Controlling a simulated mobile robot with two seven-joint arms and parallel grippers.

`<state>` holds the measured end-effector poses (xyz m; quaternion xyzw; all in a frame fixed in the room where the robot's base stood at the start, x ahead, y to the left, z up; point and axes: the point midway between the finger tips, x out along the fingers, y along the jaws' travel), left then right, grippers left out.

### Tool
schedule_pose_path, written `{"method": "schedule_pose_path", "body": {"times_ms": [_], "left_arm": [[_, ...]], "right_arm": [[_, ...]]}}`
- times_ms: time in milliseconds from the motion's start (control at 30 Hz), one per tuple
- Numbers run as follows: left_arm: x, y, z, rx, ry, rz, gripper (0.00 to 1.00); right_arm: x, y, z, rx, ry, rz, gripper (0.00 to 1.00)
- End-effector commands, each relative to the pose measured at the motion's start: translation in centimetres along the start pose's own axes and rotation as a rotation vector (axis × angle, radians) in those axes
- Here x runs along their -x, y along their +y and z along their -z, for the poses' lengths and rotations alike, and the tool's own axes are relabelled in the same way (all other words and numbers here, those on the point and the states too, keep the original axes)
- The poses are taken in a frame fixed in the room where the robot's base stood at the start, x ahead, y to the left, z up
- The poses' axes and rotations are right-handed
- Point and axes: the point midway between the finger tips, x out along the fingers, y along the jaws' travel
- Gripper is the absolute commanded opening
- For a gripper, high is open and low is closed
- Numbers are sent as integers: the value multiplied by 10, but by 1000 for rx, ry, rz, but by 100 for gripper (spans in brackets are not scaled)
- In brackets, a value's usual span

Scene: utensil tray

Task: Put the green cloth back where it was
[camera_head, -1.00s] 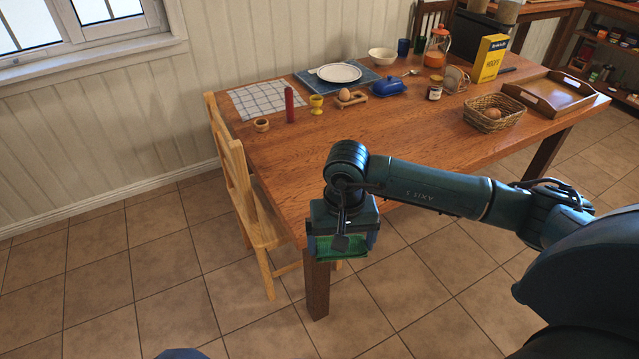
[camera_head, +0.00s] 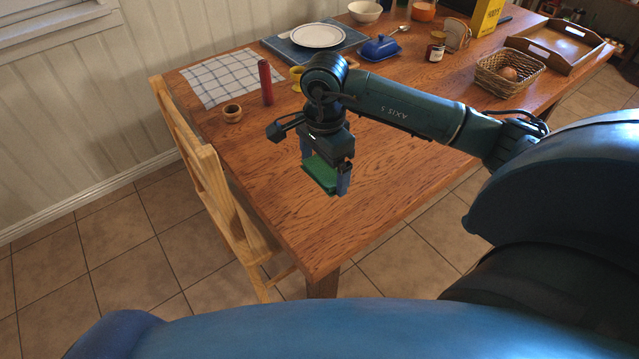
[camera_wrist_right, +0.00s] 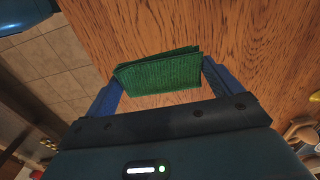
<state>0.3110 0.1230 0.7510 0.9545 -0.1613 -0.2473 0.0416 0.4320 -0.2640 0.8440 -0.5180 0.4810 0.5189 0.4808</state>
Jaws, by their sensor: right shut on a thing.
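The green cloth (camera_head: 321,176) is folded and held between the fingers of my right gripper (camera_head: 325,178). In the right wrist view the cloth (camera_wrist_right: 158,72) spans the gap between the two blue fingers of the right gripper (camera_wrist_right: 160,80). The gripper is shut on it, above the near left part of the wooden table (camera_head: 400,165). I cannot tell how high the cloth is above the wood. My left gripper is not in view.
A wooden chair (camera_head: 205,175) stands at the table's left edge. A checked cloth (camera_head: 220,80), a wooden ring (camera_head: 232,113) and a red cylinder (camera_head: 266,82) are beyond the gripper. A basket (camera_head: 508,76) is at the right. The near tabletop is clear.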

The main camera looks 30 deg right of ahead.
Motion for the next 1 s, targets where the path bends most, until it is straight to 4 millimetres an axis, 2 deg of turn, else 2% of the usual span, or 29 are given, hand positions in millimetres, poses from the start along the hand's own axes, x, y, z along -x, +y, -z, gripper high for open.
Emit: {"method": "schedule_pose_path", "body": {"times_ms": [100,267,500,867,900,1000], "left_arm": [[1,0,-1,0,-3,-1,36],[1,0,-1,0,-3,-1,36],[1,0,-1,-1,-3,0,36],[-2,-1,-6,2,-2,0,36],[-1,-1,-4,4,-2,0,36],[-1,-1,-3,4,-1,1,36]], "right_arm": [[-17,0,-1,2,-1,-1,70],[-28,0,0,2,0,-1,70],[-58,0,-1,3,-1,0,70],[-64,0,0,4,1,2,70],[-62,0,0,4,0,2,93],[-62,0,0,4,0,2,100]]}}
